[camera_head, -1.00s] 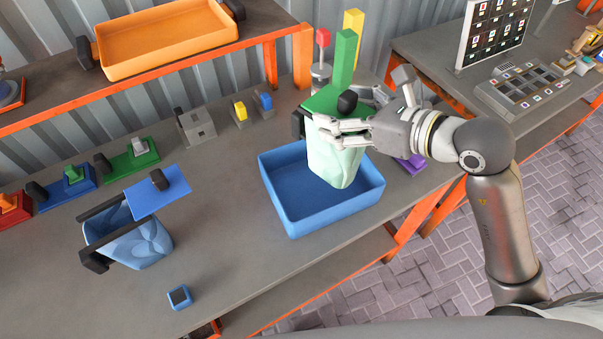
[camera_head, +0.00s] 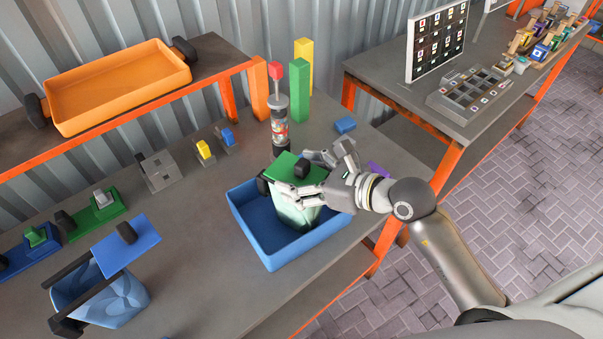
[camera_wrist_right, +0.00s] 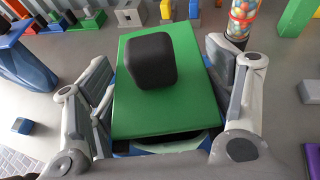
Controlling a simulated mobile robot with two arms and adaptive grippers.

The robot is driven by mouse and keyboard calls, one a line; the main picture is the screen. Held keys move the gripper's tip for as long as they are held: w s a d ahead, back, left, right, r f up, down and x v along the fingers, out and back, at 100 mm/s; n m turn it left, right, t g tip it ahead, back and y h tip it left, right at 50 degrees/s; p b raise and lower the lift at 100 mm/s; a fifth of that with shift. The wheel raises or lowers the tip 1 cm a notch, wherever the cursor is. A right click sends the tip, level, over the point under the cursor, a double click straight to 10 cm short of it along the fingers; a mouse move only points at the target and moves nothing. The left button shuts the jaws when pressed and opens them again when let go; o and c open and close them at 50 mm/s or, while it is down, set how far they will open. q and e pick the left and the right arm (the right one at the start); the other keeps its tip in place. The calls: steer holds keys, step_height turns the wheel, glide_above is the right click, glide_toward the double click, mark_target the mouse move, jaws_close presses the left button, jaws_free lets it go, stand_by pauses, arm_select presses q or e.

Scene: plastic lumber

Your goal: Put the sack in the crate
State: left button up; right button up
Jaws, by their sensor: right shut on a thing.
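The pale green sack (camera_head: 295,213) has a flat green top with a black knob, and it stands roughly upright. Its lower part is inside the walls of the blue crate (camera_head: 272,258); I cannot tell whether it touches the floor. My right gripper (camera_head: 312,188) is shut on the sack from the right side. In the right wrist view, the fingers (camera_wrist_right: 165,115) lie on both sides of the green top (camera_wrist_right: 150,105). My left gripper is not in view.
A similar blue sack (camera_head: 108,298) with a blue top stands at the left of the table. A jar with a red top (camera_head: 279,110) and green and yellow blocks (camera_head: 299,95) stand behind the crate. An orange crate (camera_head: 125,88) sits on the shelf.

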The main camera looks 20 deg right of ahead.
steer(key=o, duration=1.2)
steer(key=shift+f, duration=0.15)
steer(key=shift+c, duration=0.2)
steer(key=o, duration=0.4)
steer(key=shift+o, duration=0.2)
